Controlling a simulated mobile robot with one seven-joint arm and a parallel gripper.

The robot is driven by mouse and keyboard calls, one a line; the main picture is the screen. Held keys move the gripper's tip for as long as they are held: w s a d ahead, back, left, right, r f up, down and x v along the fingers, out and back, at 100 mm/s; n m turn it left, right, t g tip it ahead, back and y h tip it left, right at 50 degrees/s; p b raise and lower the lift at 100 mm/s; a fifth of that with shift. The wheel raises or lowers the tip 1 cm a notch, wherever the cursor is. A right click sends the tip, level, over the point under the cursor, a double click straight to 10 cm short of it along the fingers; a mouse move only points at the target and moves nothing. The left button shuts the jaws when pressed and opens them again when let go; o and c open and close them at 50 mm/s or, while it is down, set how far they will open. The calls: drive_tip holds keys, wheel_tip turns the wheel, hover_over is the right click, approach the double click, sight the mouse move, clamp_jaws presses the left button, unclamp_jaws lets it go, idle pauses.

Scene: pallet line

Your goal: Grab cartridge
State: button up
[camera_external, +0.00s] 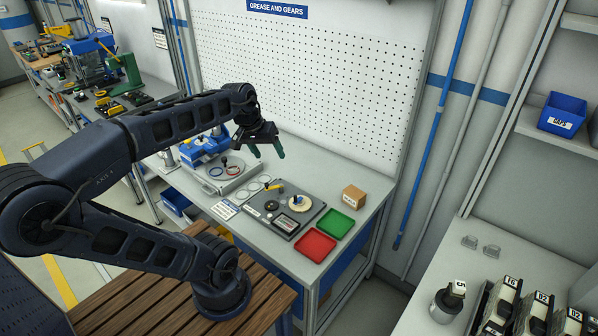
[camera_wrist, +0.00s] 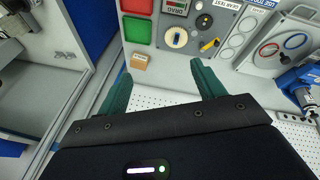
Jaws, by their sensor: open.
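My gripper (camera_external: 268,153) is open and empty, held above the back of the workbench in the external view. Its two green fingers also show spread apart in the wrist view (camera_wrist: 162,74). No thing in view is clearly marked as a cartridge, and I cannot tell which one it is. A small brown box (camera_external: 354,196) with a label stands at the bench's right; it also shows left of centre in the wrist view (camera_wrist: 140,62). A dark grey panel (camera_external: 270,228) holds a whitish wheel, a black knob and a yellow-handled piece (camera_external: 276,187). My gripper touches none of these.
A green tray (camera_external: 335,224) and a red tray (camera_external: 315,245) lie empty at the bench's right front. A blue device (camera_external: 203,148) and a grey board with rings (camera_external: 221,180) are at the left. A pegboard (camera_external: 310,70) closes the back.

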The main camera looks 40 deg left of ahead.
drive_tip(key=w+a+r+n+t+h, duration=0.2)
drive_tip(key=w+a+n+h, duration=0.1)
drive_tip(key=w+a+n, duration=1)
drive_tip(key=w+a+n+t, duration=0.2)
drive_tip(key=a+n+t, duration=0.3)
drive_tip(key=a, duration=1.5)
drive_tip(key=s+a+n+t+y, duration=0.15)
drive_tip(key=s+a+n, duration=0.25)
drive_tip(key=a, duration=0.6)
drive_tip(key=s+a+n+t+y, duration=0.1)
drive_tip(key=s+a+n+t, duration=0.2)
drive_tip(key=a, duration=0.7)
drive_tip(key=s+a+f+n+t+y, duration=0.25)
drive_tip(key=s+a+n+y, duration=0.5)
drive_tip(key=s+a, duration=1.05)
drive_tip(key=n+h, duration=0.1)
drive_tip(key=n, duration=0.1)
approach(171, 157)
drive_tip(key=a, duration=0.3)
drive_tip(key=shift+g, duration=0.3)
drive_tip(key=shift+d+f+x, duration=0.1)
drive_tip(key=shift+f+x, duration=0.1)
drive_tip(key=shift+x, duration=1.6)
drive_tip(key=shift+d+f+x, duration=0.1)
drive_tip(key=shift+f+x, duration=0.05)
drive_tip(key=shift+x, duration=1.7)
drive_tip(key=shift+d+f+x, duration=0.1)
drive_tip(key=shift+f+x, duration=0.1)
drive_tip(key=shift+x, duration=1.6)
drive_tip(key=c, duration=1.2)
